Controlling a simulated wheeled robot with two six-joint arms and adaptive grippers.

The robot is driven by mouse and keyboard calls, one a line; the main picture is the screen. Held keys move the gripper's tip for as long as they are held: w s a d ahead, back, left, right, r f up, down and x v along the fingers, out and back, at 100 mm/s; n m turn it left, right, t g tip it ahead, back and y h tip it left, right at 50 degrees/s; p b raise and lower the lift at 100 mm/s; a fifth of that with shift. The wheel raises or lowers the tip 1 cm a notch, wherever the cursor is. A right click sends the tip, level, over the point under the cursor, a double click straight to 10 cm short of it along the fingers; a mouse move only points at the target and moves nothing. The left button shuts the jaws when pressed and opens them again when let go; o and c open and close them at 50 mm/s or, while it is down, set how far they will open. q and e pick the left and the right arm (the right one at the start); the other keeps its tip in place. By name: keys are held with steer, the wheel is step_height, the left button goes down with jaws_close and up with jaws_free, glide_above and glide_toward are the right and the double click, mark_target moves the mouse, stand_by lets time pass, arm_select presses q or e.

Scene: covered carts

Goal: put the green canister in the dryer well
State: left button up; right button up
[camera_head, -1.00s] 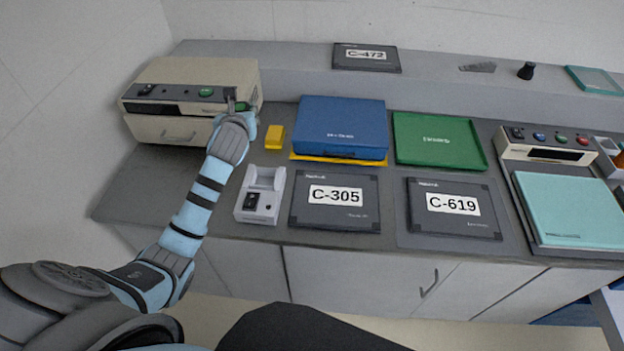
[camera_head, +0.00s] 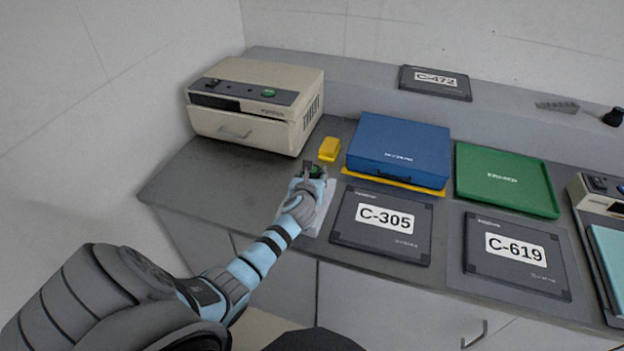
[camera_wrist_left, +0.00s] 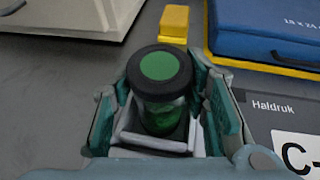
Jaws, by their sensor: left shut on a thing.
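My left gripper (camera_head: 311,177) is shut on the green canister (camera_head: 316,171). In the left wrist view the canister (camera_wrist_left: 160,75) has a black rim and a green lid disc, and stands between the two fingers of the gripper (camera_wrist_left: 165,98). The small white device with the well, the dryer (camera_head: 324,208), is mostly hidden behind the gripper and arm in the head view. In the wrist view its pale walls (camera_wrist_left: 150,143) show around the canister's lower end. I cannot tell whether the canister's bottom is inside the well or above it. My right gripper is not in view.
A beige machine (camera_head: 245,133) stands at the left. A yellow block (camera_head: 329,149) and a blue case (camera_head: 400,146) on a yellow mat lie behind the gripper. The dark C-305 panel (camera_head: 382,225) is close on the right. Bare counter (camera_head: 190,178) lies to the left.

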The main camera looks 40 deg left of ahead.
arm_select(q)
steer(key=shift+r, duration=0.1)
steer(key=o, duration=1.2)
steer(key=shift+o, duration=0.2)
steer(key=shift+r, duration=0.1)
steer(key=p+v, duration=0.4)
steer(key=v, duration=0.7)
steer(key=shift+s+d+r, duration=0.2)
steer(key=shift+s+r, duration=0.05)
steer(key=shift+s, duration=0.15)
